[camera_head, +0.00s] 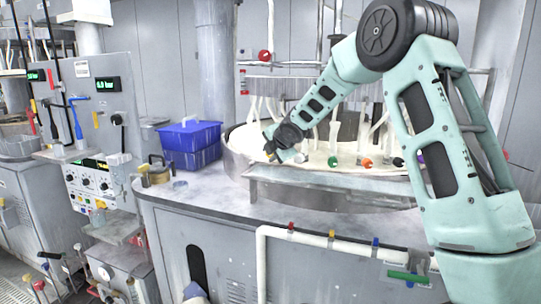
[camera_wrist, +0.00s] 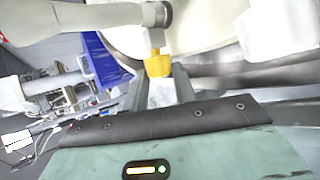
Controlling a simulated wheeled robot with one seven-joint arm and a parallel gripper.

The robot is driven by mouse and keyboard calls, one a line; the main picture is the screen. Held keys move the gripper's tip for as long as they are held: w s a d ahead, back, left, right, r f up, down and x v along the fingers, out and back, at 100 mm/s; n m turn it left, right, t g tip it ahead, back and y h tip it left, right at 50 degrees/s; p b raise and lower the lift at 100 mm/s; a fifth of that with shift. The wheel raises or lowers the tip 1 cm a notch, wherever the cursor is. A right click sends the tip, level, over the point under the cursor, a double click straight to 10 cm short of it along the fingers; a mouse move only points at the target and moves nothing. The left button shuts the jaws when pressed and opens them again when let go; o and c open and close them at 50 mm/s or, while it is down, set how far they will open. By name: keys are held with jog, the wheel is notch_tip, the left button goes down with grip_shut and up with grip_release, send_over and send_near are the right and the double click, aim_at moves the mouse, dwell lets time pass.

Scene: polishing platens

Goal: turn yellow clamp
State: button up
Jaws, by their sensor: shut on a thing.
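The yellow clamp (camera_wrist: 158,65) is a small yellow block in the wrist view, below the end of a pale arm-like bar (camera_wrist: 95,18). My gripper (camera_wrist: 160,76) has its two grey fingers on either side of the yellow clamp and is shut on it. In the head view my gripper (camera_head: 271,146) is at the left part of the round platen's rim (camera_head: 236,160). The clamp is too small and too covered by the gripper to make out clearly there.
A blue bin (camera_head: 190,146) stands on the counter (camera_head: 195,190) left of the platen; it also shows in the wrist view (camera_wrist: 103,62). Several coloured knobs line the platen's right side. The front counter is mostly clear.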

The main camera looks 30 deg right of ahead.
jog(key=o, duration=1)
jog(key=shift+f, duration=0.1)
jog(key=shift+p, duration=0.4)
jog(key=s+a+r+n+g+h+p, duration=0.1)
jog(key=s+a+r+g+p, duration=0.1)
jog(key=r+p, duration=0.4)
jog(key=s+a+r+g+h+p, duration=0.1)
jog(key=r+g+p, duration=0.4)
jog(key=r, duration=0.5)
jog(key=s+a+p, duration=0.1)
jog(key=a, duration=0.1)
jog(key=shift+a+r+n+p, duration=0.3)
jog(key=shift+r+n+p, duration=0.05)
jog(key=shift+n, duration=0.05)
jog(key=shift+a, duration=0.1)
